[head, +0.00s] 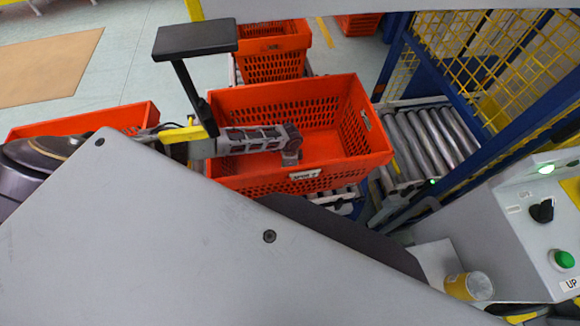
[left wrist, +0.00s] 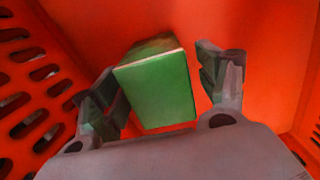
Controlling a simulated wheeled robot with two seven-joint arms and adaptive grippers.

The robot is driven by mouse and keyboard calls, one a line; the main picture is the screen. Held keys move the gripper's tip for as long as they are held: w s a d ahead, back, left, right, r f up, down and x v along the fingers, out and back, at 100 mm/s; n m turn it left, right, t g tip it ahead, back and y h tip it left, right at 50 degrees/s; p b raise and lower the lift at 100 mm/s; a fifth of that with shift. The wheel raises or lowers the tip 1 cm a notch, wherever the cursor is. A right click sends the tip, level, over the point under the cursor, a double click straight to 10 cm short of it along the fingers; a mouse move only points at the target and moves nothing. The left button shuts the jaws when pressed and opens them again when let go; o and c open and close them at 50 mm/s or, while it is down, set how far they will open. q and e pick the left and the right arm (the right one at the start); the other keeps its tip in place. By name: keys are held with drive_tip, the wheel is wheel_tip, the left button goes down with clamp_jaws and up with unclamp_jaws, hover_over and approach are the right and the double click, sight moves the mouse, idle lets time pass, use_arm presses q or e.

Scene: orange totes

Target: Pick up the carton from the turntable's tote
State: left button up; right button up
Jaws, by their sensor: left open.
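The green carton (left wrist: 158,88) lies in the orange tote, seen in the left wrist view between my spread fingers, with a gap on the right side and the left finger close to its edge. My left gripper (left wrist: 155,75) is open around it, not closed on it. In the head view my left gripper (head: 291,150) reaches down into the turntable's orange tote (head: 372,158); the carton cannot be made out there, hidden by the gripper. My right gripper is not in view.
The tote's perforated walls rise around the gripper. Another orange tote (head: 272,66) stands behind, and one is partly seen at left (head: 85,120). A roller conveyor (head: 430,140), a blue frame with yellow mesh (head: 475,65) and a control box (head: 535,225) are at right.

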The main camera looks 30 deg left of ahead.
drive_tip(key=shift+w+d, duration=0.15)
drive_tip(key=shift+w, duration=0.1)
use_arm(q)
drive_tip(key=c, duration=1.3)
drive_tip(key=shift+r, duration=0.2)
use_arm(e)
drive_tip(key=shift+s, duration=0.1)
use_arm(q)
drive_tip(key=shift+r, duration=0.45)
wheel_tip(320, 180, up, 7)
drive_tip(key=shift+r+p, duration=0.1)
drive_tip(key=shift+p, duration=0.5)
drive_tip(key=shift+r, duration=0.8)
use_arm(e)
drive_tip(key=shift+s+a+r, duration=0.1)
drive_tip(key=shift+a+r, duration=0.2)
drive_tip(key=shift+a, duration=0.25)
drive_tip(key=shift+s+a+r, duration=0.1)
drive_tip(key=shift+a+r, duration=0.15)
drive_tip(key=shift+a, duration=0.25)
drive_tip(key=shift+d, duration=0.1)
